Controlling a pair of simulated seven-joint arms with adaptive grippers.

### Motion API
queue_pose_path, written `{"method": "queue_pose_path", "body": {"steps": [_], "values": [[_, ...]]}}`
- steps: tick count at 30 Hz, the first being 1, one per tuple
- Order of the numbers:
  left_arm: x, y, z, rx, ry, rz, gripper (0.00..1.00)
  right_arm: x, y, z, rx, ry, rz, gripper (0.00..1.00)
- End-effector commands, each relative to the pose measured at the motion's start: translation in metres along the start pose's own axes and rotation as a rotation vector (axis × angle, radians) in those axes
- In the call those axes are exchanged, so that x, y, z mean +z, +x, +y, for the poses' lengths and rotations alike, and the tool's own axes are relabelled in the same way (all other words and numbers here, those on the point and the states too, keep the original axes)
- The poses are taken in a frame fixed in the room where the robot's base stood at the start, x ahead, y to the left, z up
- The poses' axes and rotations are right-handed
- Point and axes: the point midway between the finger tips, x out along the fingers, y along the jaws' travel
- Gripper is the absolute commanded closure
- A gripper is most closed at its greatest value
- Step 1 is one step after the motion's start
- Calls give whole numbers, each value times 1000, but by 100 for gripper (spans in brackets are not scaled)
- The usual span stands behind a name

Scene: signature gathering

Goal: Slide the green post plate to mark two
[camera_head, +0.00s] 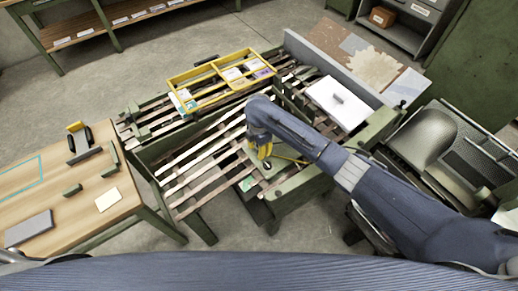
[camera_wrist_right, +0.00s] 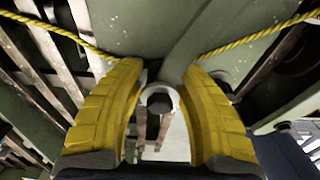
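My right gripper (camera_head: 264,152) reaches down over the middle of the green-framed slatted bench (camera_head: 292,187). In the right wrist view its yellow fingers (camera_wrist_right: 163,72) stand apart on either side of a round grey knob (camera_wrist_right: 160,98). I cannot tell whether they touch it. A dull green plate (camera_wrist_right: 125,22) with a raised diagonal bar lies beyond the fingertips; it may be the post plate. A yellow rope (camera_wrist_right: 262,38) runs across it on both sides. My arm hides much of this area in the head view, and I cannot make out mark two. My left gripper is out of view.
A yellow divided tray (camera_head: 196,75) with several small packets sits on the far slats. A white board (camera_head: 338,101) lies at the right. A wooden table (camera_head: 65,215) with small blocks stands at the left.

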Motion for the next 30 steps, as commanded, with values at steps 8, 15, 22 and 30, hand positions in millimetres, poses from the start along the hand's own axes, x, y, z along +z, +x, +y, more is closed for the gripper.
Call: {"method": "queue_pose_path", "body": {"steps": [8,15,22,30], "values": [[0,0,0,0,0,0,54,0,0,0,0,0,0,100],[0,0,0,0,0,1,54,0,0,0,-1,0,1,100],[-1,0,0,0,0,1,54,16,-2,0,-1,4,-4,100],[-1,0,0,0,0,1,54,90,-16,0,-2,7,-6,100]]}}
